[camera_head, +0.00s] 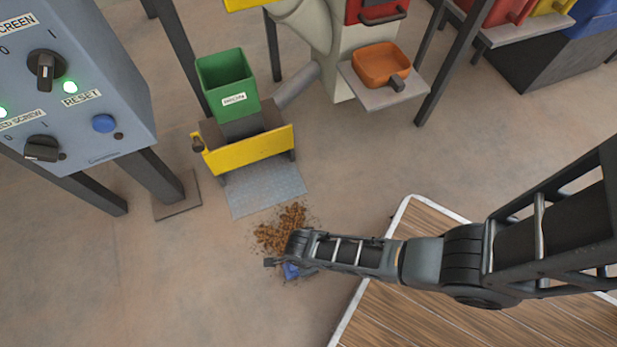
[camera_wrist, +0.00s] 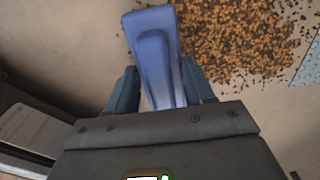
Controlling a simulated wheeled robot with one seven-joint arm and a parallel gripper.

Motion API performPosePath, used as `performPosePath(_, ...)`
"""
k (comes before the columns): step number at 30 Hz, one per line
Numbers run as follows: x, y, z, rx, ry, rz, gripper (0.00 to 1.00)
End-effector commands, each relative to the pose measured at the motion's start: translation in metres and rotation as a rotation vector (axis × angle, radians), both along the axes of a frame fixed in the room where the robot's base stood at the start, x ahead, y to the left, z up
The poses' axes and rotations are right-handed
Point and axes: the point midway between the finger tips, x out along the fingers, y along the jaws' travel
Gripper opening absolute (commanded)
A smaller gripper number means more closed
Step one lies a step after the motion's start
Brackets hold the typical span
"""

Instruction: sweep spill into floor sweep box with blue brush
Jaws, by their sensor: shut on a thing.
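The spill (camera_head: 282,230) is a loose patch of brown-orange bits on the floor. It also shows at the upper right of the wrist view (camera_wrist: 235,38). My gripper (camera_head: 281,263) is low at the near edge of the spill. It is shut on the blue brush (camera_wrist: 152,45), whose upper part stands between the two fingers. In the head view only a little blue of the brush (camera_head: 291,271) shows below the gripper, and its bristles are hidden. What looks like the floor sweep box (camera_head: 250,152) has a yellow front and a grey metal plate (camera_head: 265,190) reaching toward the spill.
A green bin (camera_head: 226,82) stands at the sweep box. A control panel (camera_head: 75,75) on dark legs is at left. An orange tray (camera_head: 380,64) sits on a shelf behind. A wooden platform (camera_head: 480,318) with a pale edge lies at lower right. Floor at lower left is clear.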

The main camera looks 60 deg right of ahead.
Motion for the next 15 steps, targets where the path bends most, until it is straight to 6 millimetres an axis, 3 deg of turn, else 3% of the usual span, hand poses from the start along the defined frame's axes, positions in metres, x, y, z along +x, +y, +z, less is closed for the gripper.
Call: performPosePath(15,0.048,-0.032,-0.002,0.0,-0.001,-0.002,0.08)
